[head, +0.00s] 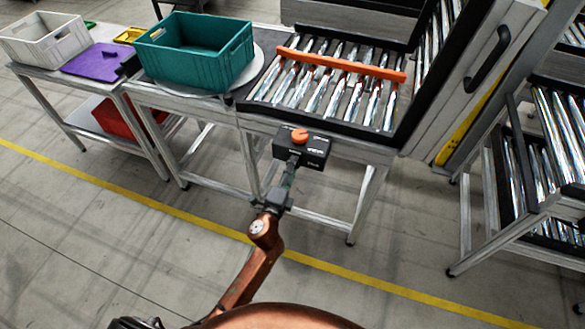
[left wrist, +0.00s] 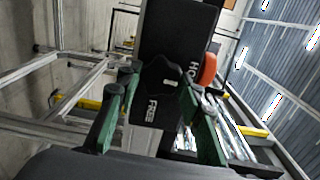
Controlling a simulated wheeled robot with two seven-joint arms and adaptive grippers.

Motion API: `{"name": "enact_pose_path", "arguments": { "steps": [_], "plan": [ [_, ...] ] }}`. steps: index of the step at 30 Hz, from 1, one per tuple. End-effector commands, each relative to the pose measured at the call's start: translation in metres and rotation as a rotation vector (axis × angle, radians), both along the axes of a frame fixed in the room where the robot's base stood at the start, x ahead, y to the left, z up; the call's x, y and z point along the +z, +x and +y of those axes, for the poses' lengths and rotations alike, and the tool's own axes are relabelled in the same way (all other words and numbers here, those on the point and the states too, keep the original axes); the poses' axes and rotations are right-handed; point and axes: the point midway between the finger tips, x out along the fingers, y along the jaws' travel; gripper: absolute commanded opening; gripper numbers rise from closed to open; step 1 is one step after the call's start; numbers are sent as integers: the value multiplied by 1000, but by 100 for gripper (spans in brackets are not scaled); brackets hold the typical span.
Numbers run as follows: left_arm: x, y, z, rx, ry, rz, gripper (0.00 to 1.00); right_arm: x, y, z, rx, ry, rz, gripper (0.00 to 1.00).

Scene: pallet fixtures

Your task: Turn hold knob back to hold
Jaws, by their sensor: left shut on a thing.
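The hold knob (left wrist: 160,78) is a black lobed knob with a small white mark, on the face of a black control box (left wrist: 180,28). The labels FREE and HOLD show beside it in the left wrist view; I cannot tell which one the mark points to. In the head view the box (head: 313,153) hangs at the conveyor's front edge, with an orange round part (head: 299,135) on top. My left gripper (head: 291,165) reaches the box's front, its green fingers either side of the knob and shut on it. The fingers hide part of the knob. My right gripper is out of view.
An orange bar (head: 340,66) lies across the roller conveyor (head: 345,92) behind the box. A teal crate (head: 190,62) stands to the left, with a white crate (head: 48,44) and a purple sheet (head: 95,62) farther left. Another roller rack stands right. The floor in front is clear.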

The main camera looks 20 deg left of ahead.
Motion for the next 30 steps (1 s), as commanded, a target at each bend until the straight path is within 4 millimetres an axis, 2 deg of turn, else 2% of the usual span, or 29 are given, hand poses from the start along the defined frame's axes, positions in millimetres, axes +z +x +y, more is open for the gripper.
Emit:
{"name": "enact_pose_path", "arguments": {
  "steps": [20, 21, 28, 30],
  "plan": [
    [-1, 0, 0, 1, -68, 4, 10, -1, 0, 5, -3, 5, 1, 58],
    [-1, 0, 0, 1, -68, 4, 35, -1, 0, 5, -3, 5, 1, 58],
    [-1, 0, 0, 0, -66, 3, 51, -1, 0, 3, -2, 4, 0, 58],
    [0, 0, 0, 0, -66, 3, 52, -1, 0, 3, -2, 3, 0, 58]
  ]
}}
